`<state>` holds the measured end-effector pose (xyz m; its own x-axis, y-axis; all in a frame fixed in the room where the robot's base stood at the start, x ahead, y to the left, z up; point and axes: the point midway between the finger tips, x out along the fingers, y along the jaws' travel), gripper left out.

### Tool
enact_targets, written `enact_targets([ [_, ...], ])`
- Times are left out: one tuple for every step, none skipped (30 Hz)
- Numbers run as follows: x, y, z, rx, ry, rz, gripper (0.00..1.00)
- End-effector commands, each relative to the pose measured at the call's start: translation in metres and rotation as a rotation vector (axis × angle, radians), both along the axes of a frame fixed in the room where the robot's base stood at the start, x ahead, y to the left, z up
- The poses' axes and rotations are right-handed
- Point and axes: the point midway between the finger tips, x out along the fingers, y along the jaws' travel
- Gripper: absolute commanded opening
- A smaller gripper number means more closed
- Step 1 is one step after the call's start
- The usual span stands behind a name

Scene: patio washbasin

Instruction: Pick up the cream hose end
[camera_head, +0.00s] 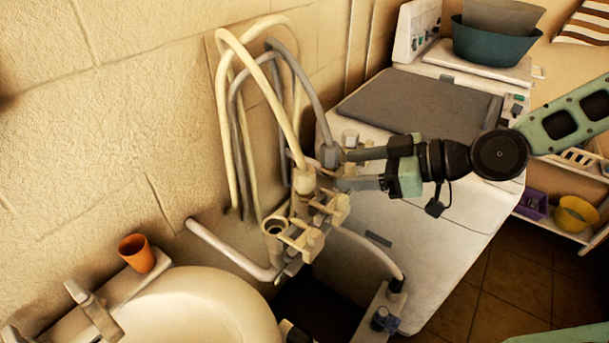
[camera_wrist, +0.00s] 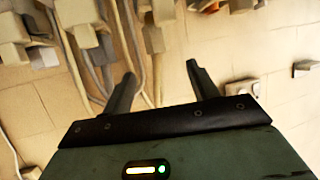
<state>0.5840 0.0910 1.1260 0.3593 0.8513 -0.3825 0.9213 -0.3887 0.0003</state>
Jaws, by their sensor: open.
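The cream hose (camera_head: 233,45) arches up against the wall and comes down to its cream end (camera_head: 304,181), which sits at the tap fittings (camera_head: 300,225). A grey hose end (camera_head: 330,155) is just right of it and slightly higher. My gripper (camera_head: 342,169) is open, reaching in from the right, with its fingertips close to both hose ends. I cannot tell whether it touches either. In the wrist view my two fingers (camera_wrist: 160,82) are spread apart, with hoses (camera_wrist: 135,50) passing behind and between them. Which end is which is unclear there.
A white washing machine (camera_head: 440,175) with a grey top mat (camera_head: 415,108) stands behind my gripper. A washbasin (camera_head: 190,310) and an orange cup (camera_head: 137,253) are at lower left. A teal basin (camera_head: 495,45) sits at the back. A shelf at right holds a yellow bowl (camera_head: 576,214).

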Motion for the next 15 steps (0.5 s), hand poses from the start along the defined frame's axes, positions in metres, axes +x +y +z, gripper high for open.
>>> enact_targets([
  [0.002,0.007,-0.003,-0.001,0.002,0.004,0.59],
  [0.004,0.011,-0.005,0.0,0.001,0.003,0.59],
  [0.006,0.016,-0.007,0.001,0.001,0.004,0.59],
  [0.007,0.02,-0.009,0.0,0.002,0.004,0.59],
  [0.009,0.023,-0.01,0.0,0.002,0.004,0.59],
  [0.011,0.029,-0.012,0.0,0.001,0.003,0.59],
  [0.013,0.032,-0.014,0.001,0.002,0.002,0.59],
  [0.014,0.037,-0.015,0.001,0.002,0.003,0.59],
  [0.017,0.042,-0.018,0.0,0.002,0.004,0.59],
  [0.018,0.045,-0.019,0.0,0.001,0.003,0.59],
  [0.02,0.049,-0.021,0.001,0.002,0.002,0.59],
  [0.022,0.053,-0.022,0.001,0.002,0.001,0.59],
  [0.023,0.055,-0.024,0.001,0.002,0.001,0.59],
  [0.024,0.058,-0.025,0.001,0.002,0.001,0.59],
  [0.025,0.06,-0.026,0.001,0.002,0.001,0.59],
])
